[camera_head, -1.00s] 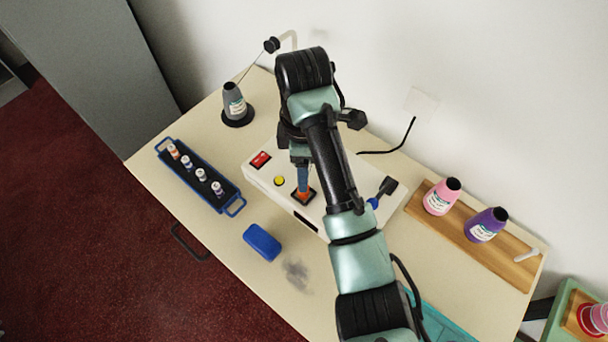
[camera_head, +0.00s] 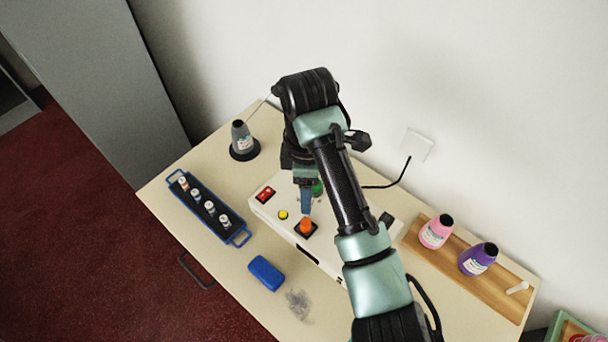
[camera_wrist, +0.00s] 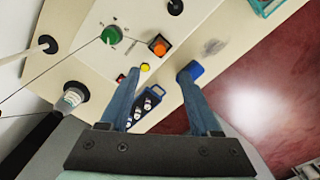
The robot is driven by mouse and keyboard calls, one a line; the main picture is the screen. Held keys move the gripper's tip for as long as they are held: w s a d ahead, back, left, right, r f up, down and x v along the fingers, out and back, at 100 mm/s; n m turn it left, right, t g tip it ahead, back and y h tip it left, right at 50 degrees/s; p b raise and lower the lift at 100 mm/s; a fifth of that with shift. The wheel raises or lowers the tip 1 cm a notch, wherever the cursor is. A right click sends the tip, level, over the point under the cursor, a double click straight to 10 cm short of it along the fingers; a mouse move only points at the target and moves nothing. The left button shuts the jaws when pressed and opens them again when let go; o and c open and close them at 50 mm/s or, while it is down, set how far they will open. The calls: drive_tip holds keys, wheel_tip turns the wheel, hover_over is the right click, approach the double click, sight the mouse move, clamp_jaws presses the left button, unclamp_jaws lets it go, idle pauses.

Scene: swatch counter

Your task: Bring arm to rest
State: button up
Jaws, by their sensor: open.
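My arm reaches over the counter from the lower right in the head view. My gripper (camera_head: 306,212) points down over a white control box (camera_head: 268,211). Its blue fingers hang just above an orange button (camera_head: 306,228) in the head view, with a small gap seeming to show. In the wrist view the fingers (camera_wrist: 159,76) are spread apart with nothing between them, and the orange button (camera_wrist: 159,46) lies beyond them. A green knob (camera_head: 317,187) is partly hidden behind the gripper.
A blue rack (camera_head: 240,238) of small bottles stands left, and a grey bottle (camera_head: 242,138) behind it. A blue block (camera_head: 266,273) lies in front of the box beside a grey smudge. Pink (camera_head: 436,232) and purple (camera_head: 478,259) bottles stand on a wooden board right.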

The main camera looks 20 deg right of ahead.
drive_tip(key=w+a+r+m+t, duration=0.1)
drive_tip(key=w+a+r+t, duration=0.25)
drive_tip(key=r, duration=0.25)
drive_tip(key=w+a+r+m+t+y, duration=0.1)
drive_tip(key=w+a+r+t, duration=0.25)
drive_tip(key=w+r, duration=0.2)
drive_tip(key=w+a+r+m+t, duration=0.2)
drive_tip(key=w+a+r+t, duration=0.15)
drive_tip(key=r, duration=0.35)
wheel_tip(320, 180, up, 10)
drive_tip(key=a+m+t+b, duration=0.1)
drive_tip(key=m+t, duration=0.1)
drive_tip(key=t, duration=0.2)
drive_tip(key=s+r+m+t, duration=0.4)
drive_tip(key=s+r+t, duration=0.2)
drive_tip(key=s+r, duration=0.3)
drive_tip(key=s+d+r+m+t+h, duration=0.1)
drive_tip(key=s+r+m+t, duration=0.3)
drive_tip(key=r, duration=1.2)
drive_tip(key=s+t, duration=0.3)
drive_tip(key=s, duration=0.3)
drive_tip(key=shift+s+b, duration=0.2)
drive_tip(key=shift+b, duration=0.15)
drive_tip(key=shift+d+r, duration=0.1)
